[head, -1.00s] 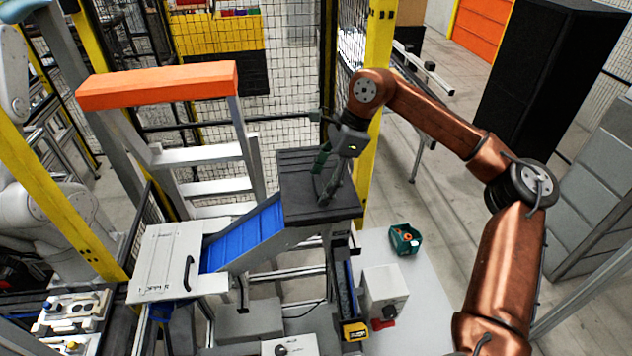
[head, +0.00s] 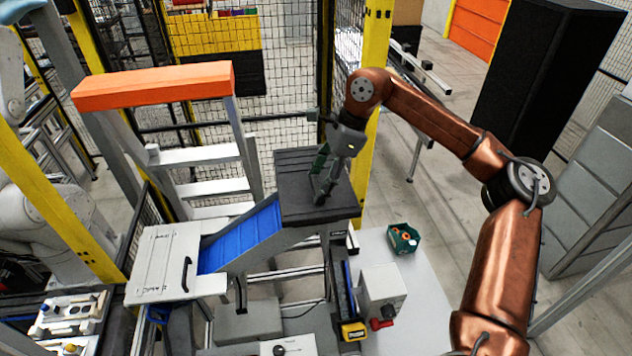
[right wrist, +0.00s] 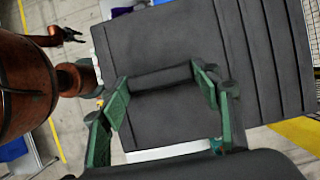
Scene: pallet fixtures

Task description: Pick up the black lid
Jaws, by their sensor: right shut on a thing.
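The black lid (head: 292,170) is a dark, ribbed, square panel on top of the blue-sided chute in the head view. It fills much of the right wrist view (right wrist: 175,50), where its dark bar-shaped handle (right wrist: 160,78) shows. My right gripper (head: 322,182) has come down over the lid, and its green fingers (right wrist: 162,97) stand at both ends of the handle, shut on it. The lid looks level and in its place; I cannot tell any gap below it. My left gripper is not in the head view.
The blue chute (head: 245,240) slopes left to a light grey cover with a black handle (head: 165,262). An orange-topped ladder (head: 155,86) and mesh fence stand behind. A yellow post (head: 368,160) is close to my right gripper. A green bin (head: 404,238) sits on the right.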

